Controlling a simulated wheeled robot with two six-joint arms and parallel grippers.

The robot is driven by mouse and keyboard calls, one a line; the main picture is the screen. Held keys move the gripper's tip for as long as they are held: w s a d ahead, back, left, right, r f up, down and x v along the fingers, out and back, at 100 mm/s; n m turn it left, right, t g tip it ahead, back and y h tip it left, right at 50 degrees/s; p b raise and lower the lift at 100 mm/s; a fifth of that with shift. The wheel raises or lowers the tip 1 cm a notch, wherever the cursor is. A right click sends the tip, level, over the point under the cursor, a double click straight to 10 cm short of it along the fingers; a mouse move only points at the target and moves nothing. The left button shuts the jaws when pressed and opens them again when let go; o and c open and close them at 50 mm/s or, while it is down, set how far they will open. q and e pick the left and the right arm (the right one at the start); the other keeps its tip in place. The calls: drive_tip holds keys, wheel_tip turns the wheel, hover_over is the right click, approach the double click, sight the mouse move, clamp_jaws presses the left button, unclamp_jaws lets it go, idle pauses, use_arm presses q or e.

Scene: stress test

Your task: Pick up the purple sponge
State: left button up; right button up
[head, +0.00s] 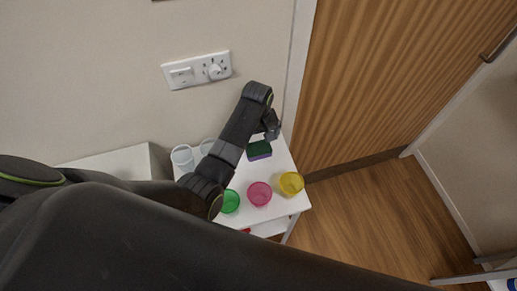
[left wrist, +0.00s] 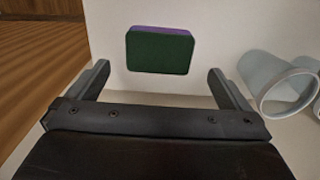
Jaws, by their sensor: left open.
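The purple sponge (head: 258,153) lies on the small white table, with a dark green face and a purple edge. In the left wrist view the sponge (left wrist: 160,52) is ahead of the fingers, roughly centred between them. My left gripper (head: 272,130) is beside the sponge in the head view, close to its upper right side. In the left wrist view the left gripper (left wrist: 158,78) has its fingers wide apart with nothing between them. I cannot tell its exact height above the table. My right gripper is not in view.
Green (head: 230,201), pink (head: 259,193) and yellow (head: 291,183) cups stand along the table's (head: 283,160) front. A pale cup (head: 182,157) stands at its left; pale cups (left wrist: 272,82) also show at right in the wrist view. The wall is behind.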

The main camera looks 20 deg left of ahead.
sight(257, 145)
use_arm(q)
drive_tip(key=shift+f, duration=0.4)
drive_tip(key=f, duration=0.4)
drive_tip(key=shift+w+a+f+p, duration=0.1)
drive_tip(key=shift+w+a+p, duration=0.05)
drive_tip(key=shift+w+p, duration=0.2)
drive_tip(key=shift+f, duration=0.4)
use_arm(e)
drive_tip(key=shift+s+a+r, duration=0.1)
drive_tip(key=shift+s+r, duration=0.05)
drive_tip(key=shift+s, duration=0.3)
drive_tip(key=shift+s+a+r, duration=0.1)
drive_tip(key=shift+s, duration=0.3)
use_arm(q)
drive_tip(key=shift+c, duration=0.4)
drive_tip(key=c, duration=1)
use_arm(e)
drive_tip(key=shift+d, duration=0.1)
use_arm(q)
wheel_tip(257, 145, up, 10)
drive_tip(key=shift+r+b, duration=0.1)
drive_tip(key=shift+b, duration=0.2)
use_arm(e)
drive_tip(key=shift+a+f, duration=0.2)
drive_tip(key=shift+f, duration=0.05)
